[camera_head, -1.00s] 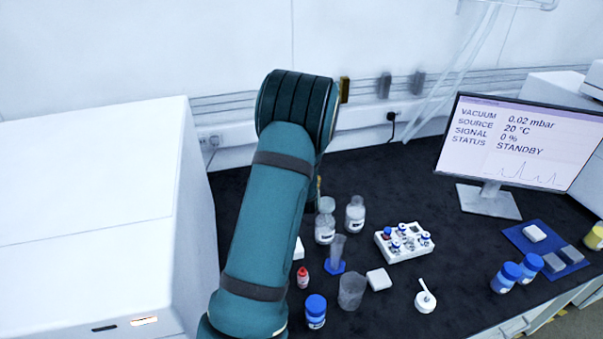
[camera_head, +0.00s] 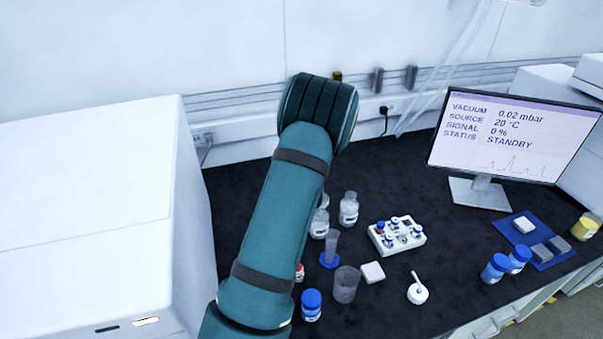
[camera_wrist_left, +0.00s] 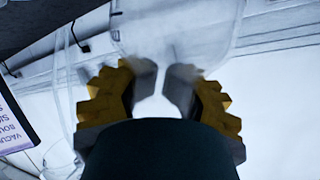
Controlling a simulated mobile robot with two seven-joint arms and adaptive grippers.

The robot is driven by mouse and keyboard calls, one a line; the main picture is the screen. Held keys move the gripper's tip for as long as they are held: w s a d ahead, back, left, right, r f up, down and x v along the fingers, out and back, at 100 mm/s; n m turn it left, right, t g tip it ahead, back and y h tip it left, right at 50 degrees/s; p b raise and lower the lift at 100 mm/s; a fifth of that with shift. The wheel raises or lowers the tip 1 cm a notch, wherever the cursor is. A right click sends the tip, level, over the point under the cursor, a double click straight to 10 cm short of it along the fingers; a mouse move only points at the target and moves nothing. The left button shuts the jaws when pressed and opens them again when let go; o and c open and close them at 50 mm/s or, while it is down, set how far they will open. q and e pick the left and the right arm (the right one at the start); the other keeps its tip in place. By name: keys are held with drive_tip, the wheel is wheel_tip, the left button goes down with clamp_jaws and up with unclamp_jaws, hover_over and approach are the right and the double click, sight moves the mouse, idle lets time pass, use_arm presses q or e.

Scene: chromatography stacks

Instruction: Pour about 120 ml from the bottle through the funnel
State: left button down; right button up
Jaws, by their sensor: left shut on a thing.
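My left gripper (camera_wrist_left: 163,82) shows in the left wrist view, its fingers shut on a clear, wide vessel (camera_wrist_left: 180,25) that looks like the bottle; its far end is cut off by the frame. In the head view my left arm hides this gripper and whatever it holds. On the bench, a clear labelled bottle (camera_head: 319,229) stands partly behind my arm, with a clear piece at its top that may be the funnel. Another clear labelled bottle (camera_head: 348,211) stands upright to its right. I cannot make out any liquid level. My right gripper is out of view.
A blue-footed cylinder (camera_head: 331,247), a beaker (camera_head: 346,285), a blue-capped jar (camera_head: 311,305) and a white vial rack (camera_head: 395,238) stand near the bottles. A monitor (camera_head: 508,143) is at right, a large white instrument (camera_head: 85,200) at left.

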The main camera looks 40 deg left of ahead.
use_arm(q)
drive_tip(key=shift+w+d+m+y+p, duration=0.3)
drive_tip(key=shift+w+m+p, duration=0.1)
drive_tip(key=shift+p, duration=0.1)
drive_tip(key=shift+f, duration=0.1)
idle(0.3)
drive_tip(key=shift+w+d+f+m+g+p, duration=0.1)
drive_tip(key=shift+d+f+m+g+p, duration=0.05)
drive_tip(key=shift+m+g+p, duration=0.2)
drive_tip(key=shift+y, duration=0.3)
drive_tip(key=shift+f+m, duration=0.15)
drive_tip(key=shift+m, duration=0.3)
